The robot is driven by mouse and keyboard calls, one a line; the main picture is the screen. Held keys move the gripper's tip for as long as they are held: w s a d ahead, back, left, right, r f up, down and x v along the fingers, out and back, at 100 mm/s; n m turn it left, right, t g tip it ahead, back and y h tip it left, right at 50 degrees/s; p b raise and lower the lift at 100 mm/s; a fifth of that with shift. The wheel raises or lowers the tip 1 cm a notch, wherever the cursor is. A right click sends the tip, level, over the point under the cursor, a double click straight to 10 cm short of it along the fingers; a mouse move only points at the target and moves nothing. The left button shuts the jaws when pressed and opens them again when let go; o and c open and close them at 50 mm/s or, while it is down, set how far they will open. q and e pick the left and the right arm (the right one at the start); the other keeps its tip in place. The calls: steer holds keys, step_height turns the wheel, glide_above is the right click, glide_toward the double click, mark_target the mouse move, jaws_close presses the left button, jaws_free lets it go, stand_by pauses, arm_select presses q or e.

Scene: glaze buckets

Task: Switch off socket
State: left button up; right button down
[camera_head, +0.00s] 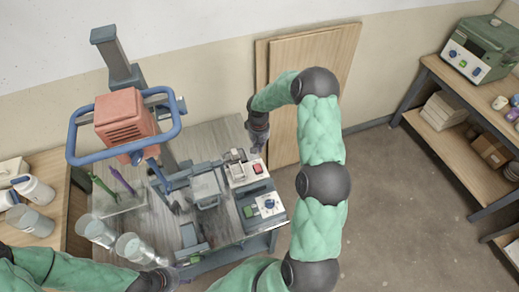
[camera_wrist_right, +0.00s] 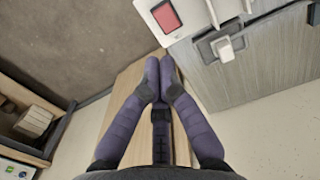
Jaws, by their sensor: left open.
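The white socket plate (camera_head: 246,176) sits on the right side of the grey workbench, with a red switch (camera_head: 258,168) on it. In the right wrist view the red switch (camera_wrist_right: 166,16) is at the top, on the white plate (camera_wrist_right: 182,32). My right gripper (camera_head: 256,143) is just behind the plate, pointing down, apart from the switch. In the wrist view its two fingers (camera_wrist_right: 159,66) meet at the tips, with nothing between them. My left gripper (camera_head: 182,279) is low at the front edge of the bench, partly cut off. Whether the switch is on or off cannot be told.
A control box with a blue knob (camera_head: 268,205) is in front of the plate. A mixer with an orange motor (camera_head: 125,117) stands to the left, beside clear cups (camera_head: 97,230). Wooden boards (camera_head: 285,95) lean on the wall. A shelf (camera_head: 450,130) is at right.

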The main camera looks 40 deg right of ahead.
mark_target(260, 170)
steer(key=m+b, duration=0.4)
steer(key=m, duration=0.2)
steer(key=w+m+g+b, duration=0.1)
steer(key=m+b, duration=0.3)
steer(key=m, duration=0.2)
steer(key=m+b, duration=0.4)
steer(key=m, duration=0.2)
steer(key=shift+w+d+r, duration=0.1)
steer(key=shift+w+r, duration=0.1)
steer(key=shift+r, duration=0.1)
steer(key=f+b, duration=0.1)
steer(key=f, duration=0.3)
steer(key=s+f+b, duration=0.1)
steer(key=f, duration=0.4)
steer(key=s+f+b, duration=0.1)
steer(key=f, duration=0.4)
steer(key=shift+s+a+b, duration=0.1)
steer(key=shift+a+b, duration=0.2)
steer(key=shift+a, duration=0.05)
